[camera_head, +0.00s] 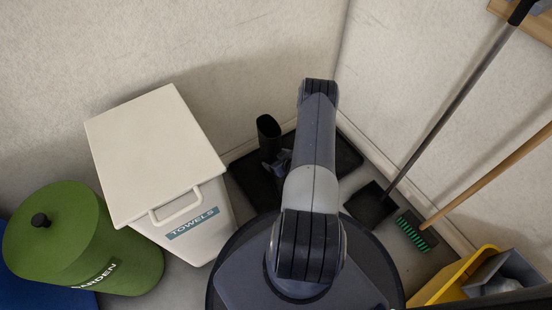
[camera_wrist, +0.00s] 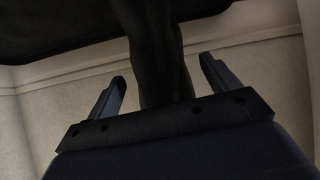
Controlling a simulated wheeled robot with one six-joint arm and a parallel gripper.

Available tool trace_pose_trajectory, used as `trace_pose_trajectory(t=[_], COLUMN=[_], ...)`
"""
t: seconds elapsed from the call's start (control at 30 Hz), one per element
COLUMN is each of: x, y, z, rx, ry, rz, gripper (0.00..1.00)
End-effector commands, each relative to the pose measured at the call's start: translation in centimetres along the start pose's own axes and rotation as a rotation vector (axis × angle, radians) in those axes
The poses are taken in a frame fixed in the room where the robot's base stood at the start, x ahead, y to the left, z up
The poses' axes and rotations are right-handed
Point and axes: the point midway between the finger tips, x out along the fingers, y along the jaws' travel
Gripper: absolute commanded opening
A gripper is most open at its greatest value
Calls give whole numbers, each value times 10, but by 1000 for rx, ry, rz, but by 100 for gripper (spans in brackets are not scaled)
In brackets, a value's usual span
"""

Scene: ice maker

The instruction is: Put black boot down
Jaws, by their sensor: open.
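The black boot (camera_head: 267,129) stands upright on a black tray (camera_head: 346,158) on the floor by the wall, its open top facing up in the head view. My arm hides much of the tray and the boot's lower part. My gripper (camera_head: 276,162) is low beside the boot. In the wrist view, the boot's dark shaft (camera_wrist: 157,45) lies between the two fingers of my gripper (camera_wrist: 163,77). The fingers are open, with a gap showing on each side of the boot.
A white towel bin (camera_head: 150,155) stands left of the tray, close to the boot. A green garden bin (camera_head: 75,240) is further left. A dustpan (camera_head: 370,205), a green-bristled broom (camera_head: 415,232) and a yellow container (camera_head: 455,278) are on the right.

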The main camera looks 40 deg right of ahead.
Motion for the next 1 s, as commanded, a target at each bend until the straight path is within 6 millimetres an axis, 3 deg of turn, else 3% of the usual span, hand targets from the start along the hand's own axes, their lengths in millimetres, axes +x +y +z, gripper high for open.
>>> trace_pose_trajectory(t=[0.53,0.7,1.0], x=[-101,-116,-119], y=[1,1,0], z=[-2,-1,0], rx=[4,2,0], ry=[-2,-1,0], rz=[3,2,0], gripper=[83,83,83])
